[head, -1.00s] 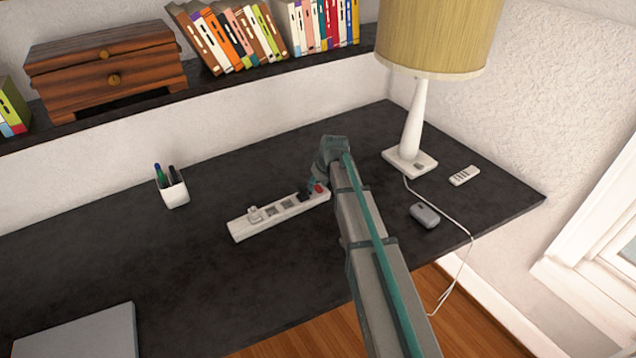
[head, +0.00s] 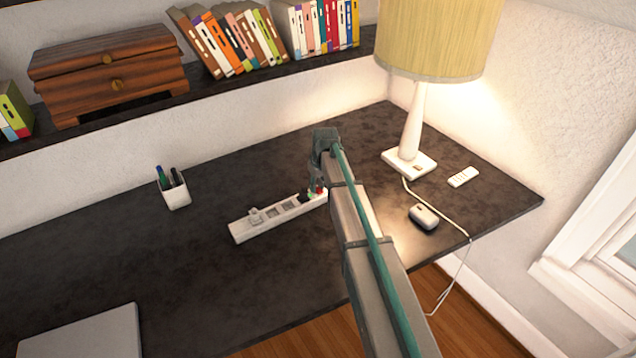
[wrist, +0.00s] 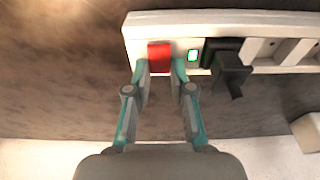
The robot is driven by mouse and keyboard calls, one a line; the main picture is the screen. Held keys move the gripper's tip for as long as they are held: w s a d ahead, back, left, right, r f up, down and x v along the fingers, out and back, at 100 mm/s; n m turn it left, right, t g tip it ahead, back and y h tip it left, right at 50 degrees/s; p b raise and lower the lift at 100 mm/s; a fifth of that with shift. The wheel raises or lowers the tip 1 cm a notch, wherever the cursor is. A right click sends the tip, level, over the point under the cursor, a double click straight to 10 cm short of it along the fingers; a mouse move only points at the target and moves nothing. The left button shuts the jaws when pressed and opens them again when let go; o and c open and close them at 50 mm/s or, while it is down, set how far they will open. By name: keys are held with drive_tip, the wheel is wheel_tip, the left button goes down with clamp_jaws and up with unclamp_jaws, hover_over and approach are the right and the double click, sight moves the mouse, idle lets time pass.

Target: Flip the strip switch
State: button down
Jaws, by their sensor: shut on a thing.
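The white power strip (head: 270,217) lies on the dark desk, left of my arm. It also shows in the wrist view (wrist: 137,38), with its red switch (wrist: 159,57) near one end and a lit green light (wrist: 193,56) beside it. My gripper (wrist: 160,72) is at the switch, with one finger on each side of it, shut on it. In the head view my gripper (head: 317,188) is at the strip's right end, partly hidden by my arm. A black plug (wrist: 228,66) sits in the socket next to the light.
A lamp (head: 412,135) stands lit at the back right. A mouse (head: 423,216), a small remote (head: 463,177) and the lamp's cord (head: 450,222) lie right of my arm. A pen cup (head: 173,190) stands left. The desk between cup and laptop (head: 80,335) is clear.

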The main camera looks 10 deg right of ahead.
sight(318, 189)
drive_tip(key=shift+w+a+g, duration=0.1)
drive_tip(key=shift+w+g, duration=0.15)
drive_tip(key=shift+g, duration=0.35)
drive_tip(key=shift+s+h, duration=0.15)
drive_tip(key=shift+h, duration=0.15)
drive_tip(key=c, duration=1)
unclamp_jaws()
drive_tip(key=shift+f, duration=0.1)
wheel_tip(318, 189, up, 12)
drive_tip(key=shift+s, duration=0.35)
